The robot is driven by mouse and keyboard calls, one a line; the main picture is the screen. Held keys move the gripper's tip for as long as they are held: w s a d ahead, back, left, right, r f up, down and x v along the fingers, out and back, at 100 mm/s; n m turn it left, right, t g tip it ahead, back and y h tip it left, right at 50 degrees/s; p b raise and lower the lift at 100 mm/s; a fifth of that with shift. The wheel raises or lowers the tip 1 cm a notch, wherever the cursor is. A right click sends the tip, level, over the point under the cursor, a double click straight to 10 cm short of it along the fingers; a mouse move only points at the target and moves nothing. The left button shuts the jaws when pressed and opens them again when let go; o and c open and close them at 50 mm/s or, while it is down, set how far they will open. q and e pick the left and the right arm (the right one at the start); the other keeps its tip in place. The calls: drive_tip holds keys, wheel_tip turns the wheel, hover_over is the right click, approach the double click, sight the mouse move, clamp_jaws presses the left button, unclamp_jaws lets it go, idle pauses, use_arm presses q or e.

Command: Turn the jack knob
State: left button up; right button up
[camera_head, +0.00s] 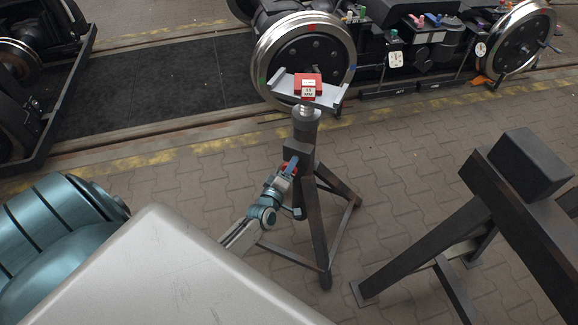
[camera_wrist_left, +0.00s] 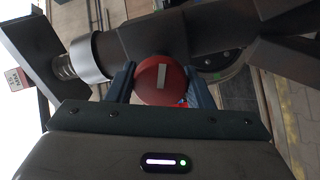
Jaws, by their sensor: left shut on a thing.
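The jack (camera_head: 304,150) is a dark tripod stand with a light grey cradle (camera_head: 331,98) on top, in the middle of the head view. Its red round knob (camera_wrist_left: 161,80) with a pale bar mark shows in the left wrist view, between my left gripper's fingers. The bar stands nearly upright in that picture. My left gripper (camera_head: 292,168) reaches the jack's column and is shut on the knob. In the head view the knob is mostly hidden by the gripper. My right gripper does not show.
A red block with a white label (camera_head: 308,86) sits on the cradle. A bogie wheel (camera_head: 304,60) stands just behind the jack. A dark trestle (camera_head: 480,215) stands to the right. Paved floor (camera_head: 400,160) lies open between jack and trestle.

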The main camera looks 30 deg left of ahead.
use_arm(q)
drive_tip(key=m+p, duration=0.3)
drive_tip(key=m, duration=0.3)
drive_tip(key=shift+r, duration=0.1)
drive_tip(key=m+p, duration=0.3)
drive_tip(key=m, duration=0.4)
drive_tip(key=shift+p, duration=0.35)
drive_tip(key=shift+m, duration=0.8)
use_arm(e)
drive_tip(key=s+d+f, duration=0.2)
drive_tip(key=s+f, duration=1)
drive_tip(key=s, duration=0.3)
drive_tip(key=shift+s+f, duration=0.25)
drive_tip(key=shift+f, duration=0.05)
use_arm(q)
drive_tip(key=shift+f+p, duration=0.2)
drive_tip(key=shift+p, duration=0.1)
drive_tip(key=o, duration=1)
drive_tip(key=shift+s, duration=0.1)
